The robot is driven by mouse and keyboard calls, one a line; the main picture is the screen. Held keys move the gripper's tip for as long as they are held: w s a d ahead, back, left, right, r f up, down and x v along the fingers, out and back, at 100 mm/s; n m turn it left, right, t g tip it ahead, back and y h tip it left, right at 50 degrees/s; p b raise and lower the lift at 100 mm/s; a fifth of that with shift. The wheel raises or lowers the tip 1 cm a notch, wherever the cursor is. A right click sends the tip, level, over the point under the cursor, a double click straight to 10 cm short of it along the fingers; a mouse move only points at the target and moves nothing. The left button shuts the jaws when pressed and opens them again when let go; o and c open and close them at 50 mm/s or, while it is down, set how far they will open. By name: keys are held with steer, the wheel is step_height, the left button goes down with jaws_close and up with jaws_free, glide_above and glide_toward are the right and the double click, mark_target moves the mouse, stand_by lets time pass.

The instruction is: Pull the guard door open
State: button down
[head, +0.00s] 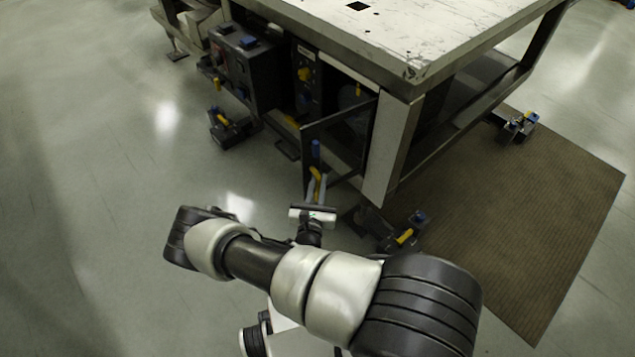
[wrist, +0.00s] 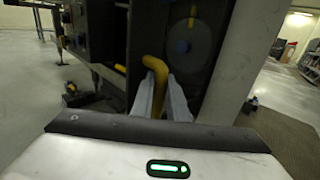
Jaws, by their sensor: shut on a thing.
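The guard door (head: 340,122) is a dark frame with a see-through panel, under the white-topped table. In the head view it stands out at an angle from the table's front, beside the pale corner post. Its yellow handle (head: 317,176) is on the outer edge. My gripper (head: 315,190) is shut on the handle. In the wrist view, the bent yellow handle (wrist: 152,66) runs down between the two grey fingers of my gripper (wrist: 160,103). The lower part of the handle is partly hidden by the fingers and the gripper body.
The pale corner post (head: 392,150) stands just right of the door. A dark control box (head: 242,62) with blue knobs is to the left. Feet with yellow levers (head: 405,236) stick out near the floor. A brown mat (head: 510,220) lies right; the floor left is clear.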

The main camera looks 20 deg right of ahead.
steer(key=shift+d+r, duration=0.1)
steer(key=shift+d, duration=0.4)
steer(key=c, duration=2)
jaws_free()
steer(key=shift+a, duration=0.35)
steer(key=p+v, duration=0.2)
steer(key=v, duration=1.5)
steer(key=shift+s, duration=0.15)
